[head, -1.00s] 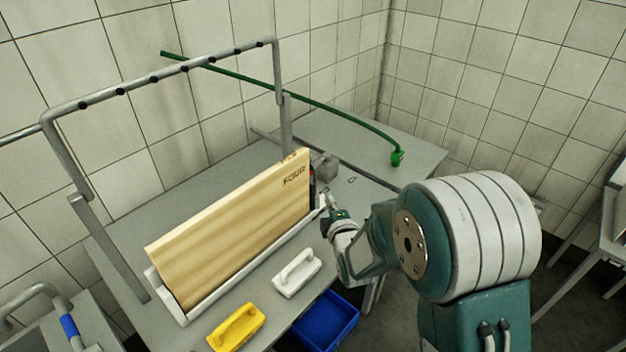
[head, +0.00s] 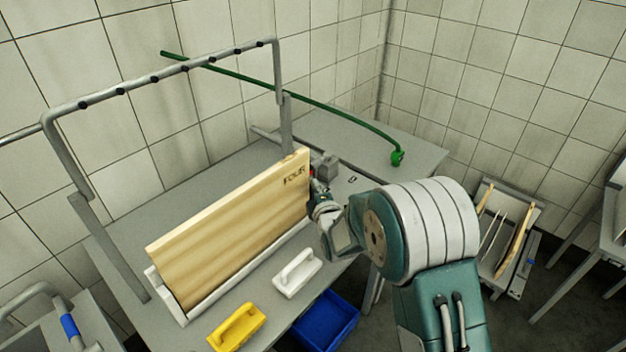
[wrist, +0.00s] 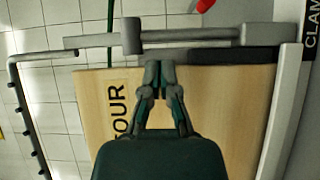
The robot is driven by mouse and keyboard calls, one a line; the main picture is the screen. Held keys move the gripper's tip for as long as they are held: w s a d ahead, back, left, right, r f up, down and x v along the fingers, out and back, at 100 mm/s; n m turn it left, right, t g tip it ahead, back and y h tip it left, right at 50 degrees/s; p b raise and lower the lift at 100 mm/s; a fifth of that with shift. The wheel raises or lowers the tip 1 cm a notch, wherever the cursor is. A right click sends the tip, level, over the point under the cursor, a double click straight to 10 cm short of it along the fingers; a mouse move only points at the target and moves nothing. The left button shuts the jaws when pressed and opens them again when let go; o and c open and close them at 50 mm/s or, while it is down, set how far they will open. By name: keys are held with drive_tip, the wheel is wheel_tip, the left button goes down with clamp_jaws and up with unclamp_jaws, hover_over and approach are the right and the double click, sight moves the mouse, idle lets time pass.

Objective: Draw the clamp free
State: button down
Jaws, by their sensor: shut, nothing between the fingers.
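My gripper (head: 316,190) is at the right-hand end of the board marked FOUR (head: 235,225), which stands on edge in a white holder (head: 178,312). In the wrist view, my shut, empty fingertips (wrist: 160,68) are close to the board's end edge; contact is unclear. A grey block (head: 325,165) beyond the board's end may be part of the clamp. A grey block on a bar (wrist: 131,36) and a red piece (wrist: 205,6) show past my fingertips. A label reading "CLAM" (wrist: 310,50) is at the right edge. My arm partly hides this area in the head view.
A white handled tool (head: 297,273) and a yellow one (head: 237,327) lie at the table's front. A blue bin (head: 326,318) is below. A grey peg frame (head: 160,75) rises behind the board, with a green pole (head: 300,99) beyond. A rack (head: 507,240) stands at right.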

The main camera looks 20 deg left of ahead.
drive_tip(key=shift+x, duration=1.35)
drive_tip(key=w+d, duration=0.3)
drive_tip(key=w, duration=0.4)
drive_tip(key=shift+d, duration=0.1)
